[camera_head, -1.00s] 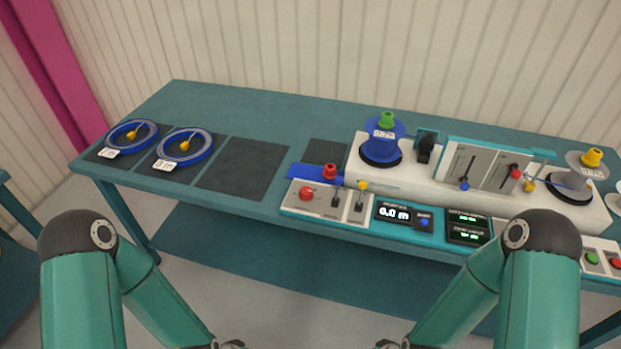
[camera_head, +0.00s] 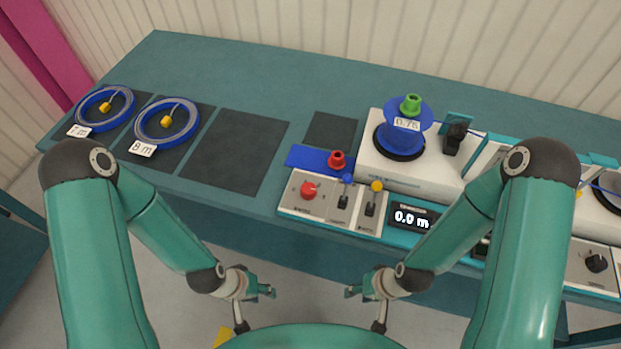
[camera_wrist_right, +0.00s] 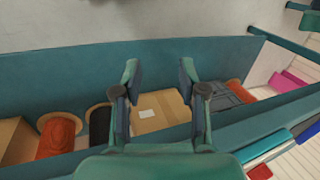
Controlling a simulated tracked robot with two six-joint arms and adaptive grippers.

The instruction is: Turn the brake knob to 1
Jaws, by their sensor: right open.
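A red knob (camera_head: 308,190) sits on a white panel (camera_head: 290,204) at the front edge of the bench in the head view. A black knob (camera_head: 597,262) sits on another panel at the far right. Their labels are too small to read, so I cannot tell which is the brake knob or its setting. My left gripper (camera_head: 268,291) looks open and empty in front of the bench, away from both knobs. My right gripper (camera_head: 355,291) is open and empty beside it. Its spread fingers also show in the right wrist view (camera_wrist_right: 160,82).
Two levers (camera_head: 344,193) stand beside the red knob, near a display (camera_head: 411,218). A blue reel (camera_head: 404,133) stands on a white base behind. Cable coils (camera_head: 167,122) lie at the left. My right arm hides part of the bench. A cardboard box (camera_wrist_right: 160,110) shows in the wrist view.

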